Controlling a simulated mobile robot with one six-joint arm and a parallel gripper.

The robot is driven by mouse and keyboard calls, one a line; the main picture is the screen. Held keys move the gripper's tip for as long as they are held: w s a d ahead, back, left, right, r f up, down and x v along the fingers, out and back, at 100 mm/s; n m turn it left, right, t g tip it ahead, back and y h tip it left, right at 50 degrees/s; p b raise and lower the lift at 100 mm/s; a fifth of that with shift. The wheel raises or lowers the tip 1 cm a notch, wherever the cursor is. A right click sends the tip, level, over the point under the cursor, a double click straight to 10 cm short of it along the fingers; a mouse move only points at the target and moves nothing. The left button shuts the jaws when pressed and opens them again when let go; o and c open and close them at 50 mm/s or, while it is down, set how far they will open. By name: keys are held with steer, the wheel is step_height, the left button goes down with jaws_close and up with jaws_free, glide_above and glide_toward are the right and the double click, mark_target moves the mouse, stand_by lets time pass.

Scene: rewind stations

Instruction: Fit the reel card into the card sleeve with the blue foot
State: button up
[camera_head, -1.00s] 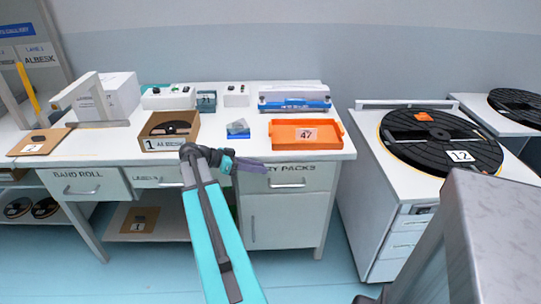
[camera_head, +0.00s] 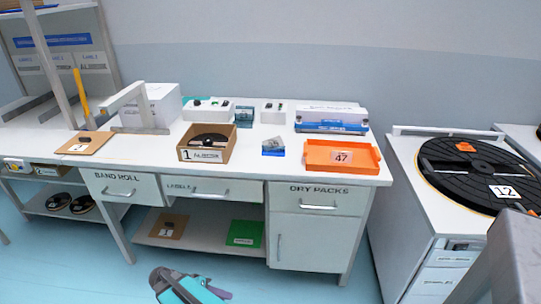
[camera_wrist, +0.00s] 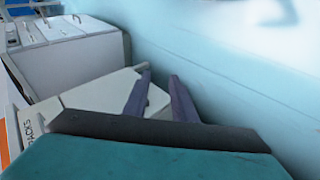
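A small stand with a grey upper part and a blue foot (camera_head: 273,147) sits on the white bench, left of the orange tray; it looks like the card sleeve. A small dark teal holder (camera_head: 244,115) stands behind it, near the wall. I cannot tell which thing is the reel card. My gripper (camera_head: 219,293) is low at the bottom of the head view, in front of the bench and apart from everything on it. In the wrist view, my gripper (camera_wrist: 161,92) has its two dark fingers apart with nothing between them.
A blue and white device (camera_head: 332,119) is behind the tray. A white cabinet (camera_head: 405,215) with a black turntable (camera_head: 470,175) stands at right. Floor before the bench is clear.

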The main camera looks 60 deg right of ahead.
steer(key=s+a+f+n+y, duration=0.2)
steer(key=s+a+f+n, duration=0.1)
steer(key=a, duration=0.5)
steer(key=s+a+f+n+y, duration=0.2)
steer(key=s+a+f+n, duration=0.2)
steer(key=a, duration=0.3)
steer(key=s+a+f+n+y, duration=0.2)
steer(key=a+f+n, duration=0.3)
steer(key=a, duration=0.3)
steer(key=shift+s+a+t, duration=0.3)
steer(key=shift+s+t, duration=0.1)
steer(key=shift+s, duration=0.45)
steer(key=shift+s, duration=0.1)
